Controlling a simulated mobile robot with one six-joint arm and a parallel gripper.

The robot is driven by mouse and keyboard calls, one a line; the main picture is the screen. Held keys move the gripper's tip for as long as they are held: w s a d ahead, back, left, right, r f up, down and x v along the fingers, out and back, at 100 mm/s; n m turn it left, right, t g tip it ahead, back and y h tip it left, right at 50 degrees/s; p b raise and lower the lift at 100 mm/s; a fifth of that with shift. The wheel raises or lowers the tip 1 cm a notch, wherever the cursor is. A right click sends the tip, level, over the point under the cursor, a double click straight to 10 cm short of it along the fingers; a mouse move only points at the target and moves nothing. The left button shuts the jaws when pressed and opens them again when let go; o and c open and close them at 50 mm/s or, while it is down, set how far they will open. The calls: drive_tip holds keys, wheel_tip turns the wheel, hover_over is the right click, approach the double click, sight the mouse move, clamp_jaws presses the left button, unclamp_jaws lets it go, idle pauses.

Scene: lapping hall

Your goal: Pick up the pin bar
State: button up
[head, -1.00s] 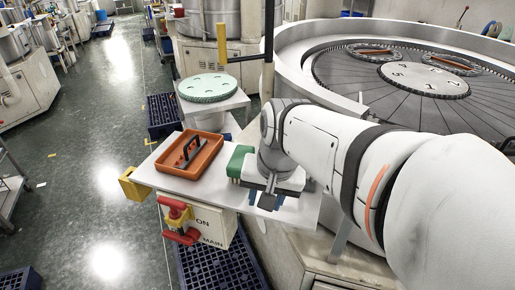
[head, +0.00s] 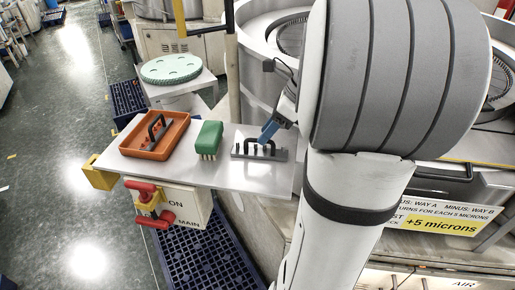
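The pin bar (head: 240,153) is a dark grey bar with a row of short upright pins and a black arched handle. It lies on the right part of the light grey shelf (head: 245,178) in the head view. My gripper (head: 267,136), with blue fingers, comes down from the upper right to the bar's handle. It overlaps the right part of the handle in the picture. I cannot tell whether the fingers touch it, or whether they are open or shut.
A green brush (head: 208,138) stands just left of the bar. An orange tray (head: 130,150) holding a dark handled tool (head: 157,132) is further left. Behind is a pale green disc (head: 171,69) on a stand. A red valve handle (head: 143,188) sits below the shelf's front.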

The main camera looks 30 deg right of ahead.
drive_tip(key=x, duration=0.4)
drive_tip(key=shift+w+a+f, duration=0.1)
drive_tip(key=shift+c, duration=0.4)
clamp_jaws()
